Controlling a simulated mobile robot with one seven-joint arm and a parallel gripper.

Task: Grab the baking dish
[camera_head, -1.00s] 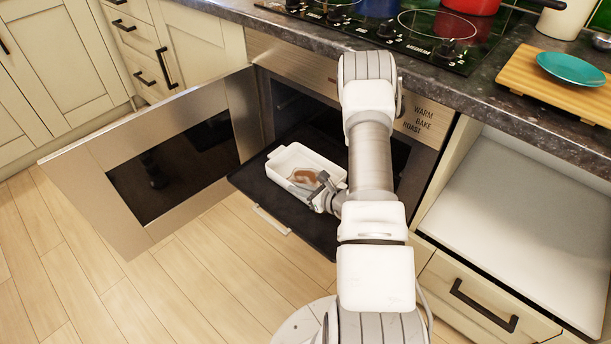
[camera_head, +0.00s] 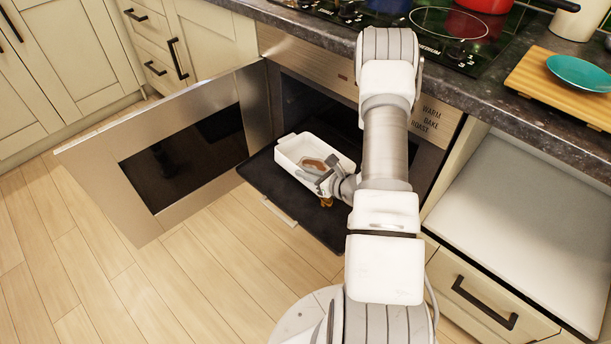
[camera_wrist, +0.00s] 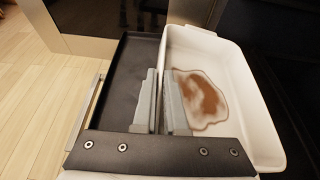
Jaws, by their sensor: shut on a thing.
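The white rectangular baking dish (camera_head: 297,150) has a brown patch on its inside floor. It is over the black pulled-out oven tray (camera_head: 257,182); I cannot tell whether it rests on the tray or is slightly lifted. My gripper (camera_head: 328,181) is at the dish's near side, shut on its wall. In the wrist view, my gripper (camera_wrist: 164,100) has one finger outside and one finger inside the wall of the baking dish (camera_wrist: 258,125). Part of the near end of the dish is hidden behind my gripper.
The oven door (camera_head: 215,185) stands open to the left. The stone counter (camera_head: 480,92) with the hob runs above. A wooden board (camera_head: 530,85) carrying a teal plate (camera_head: 580,72) is at right. An open white compartment (camera_head: 530,220) is below it. The wooden floor (camera_head: 190,280) is clear.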

